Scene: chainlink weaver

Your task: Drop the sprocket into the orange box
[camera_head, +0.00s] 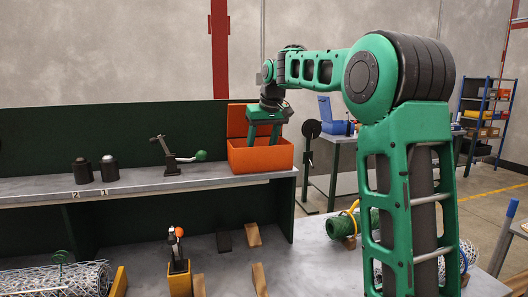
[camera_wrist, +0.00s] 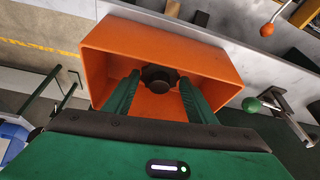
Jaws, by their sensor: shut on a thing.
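The orange box (camera_head: 262,159) stands at the right end of the grey shelf, with its lid (camera_head: 236,121) raised behind it. My gripper (camera_head: 263,140) points down at the box's opening, its fingertips hidden by the box or its contents in the head view. In the wrist view, my gripper (camera_wrist: 159,78) is shut on the dark toothed sprocket (camera_wrist: 159,86), held between the fingertips. The sprocket lies within the outline of the orange box (camera_wrist: 215,63); its height above the box floor cannot be told. The sprocket is hidden in the head view.
On the shelf, two dark weights (camera_head: 109,168) and a lever with a green knob (camera_head: 177,158) stand left of the box. The lever's green knob also shows in the wrist view (camera_wrist: 252,104). A green panel (camera_head: 120,130) rises behind the shelf.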

